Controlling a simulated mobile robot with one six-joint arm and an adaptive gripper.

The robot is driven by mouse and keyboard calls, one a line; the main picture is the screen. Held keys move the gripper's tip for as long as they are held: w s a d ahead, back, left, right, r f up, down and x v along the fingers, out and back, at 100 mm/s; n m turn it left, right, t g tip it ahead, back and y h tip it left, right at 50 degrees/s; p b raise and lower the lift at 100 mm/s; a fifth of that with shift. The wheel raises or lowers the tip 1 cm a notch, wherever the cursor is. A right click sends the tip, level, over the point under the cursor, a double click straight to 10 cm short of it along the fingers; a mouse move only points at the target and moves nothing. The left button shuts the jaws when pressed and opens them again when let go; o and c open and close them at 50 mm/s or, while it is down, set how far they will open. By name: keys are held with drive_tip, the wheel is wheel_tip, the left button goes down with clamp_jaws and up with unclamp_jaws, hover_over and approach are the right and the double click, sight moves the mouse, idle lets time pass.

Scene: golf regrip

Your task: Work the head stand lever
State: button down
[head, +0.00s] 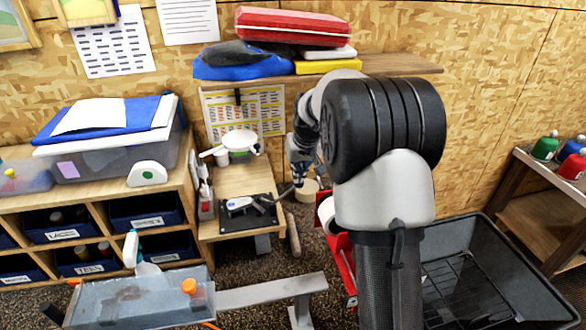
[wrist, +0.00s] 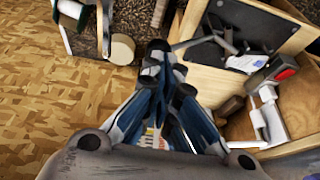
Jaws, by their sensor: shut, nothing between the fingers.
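A small wooden bench (head: 235,182) stands against the wall in the head view, with a black mat (head: 247,222) on its near end. On the mat is a light grey and dark device (head: 240,203), probably the head stand; I cannot clearly make out its lever. In the wrist view the mat (wrist: 208,55) is upper right, with dark and grey parts (wrist: 246,62) on it. My gripper (head: 299,180) points down just right of the bench, partly hidden by my arm. In the wrist view my gripper (wrist: 158,48) is shut and empty, its tips left of the mat and apart from it.
A round tan disc (head: 307,190) lies right of the bench, beside a red frame (head: 338,262). A cubby shelf (head: 100,218) stands left and a black crate (head: 530,285) right. A wall shelf (head: 400,64) hangs above.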

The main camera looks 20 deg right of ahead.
drive_tip(key=shift+s+d+f+m+t+y+b, duration=0.15)
drive_tip(key=shift+s+d+f+m+y+b, duration=0.05)
drive_tip(key=shift+d+f+y+b, duration=0.75)
drive_tip(key=shift+s+d+f+m+t+y+b, duration=0.2)
drive_tip(key=shift+d+f+y+b, duration=0.45)
drive_tip(key=shift+d+f+b, duration=0.45)
drive_tip(key=shift+a+f, duration=0.1)
drive_tip(key=shift+f, duration=0.05)
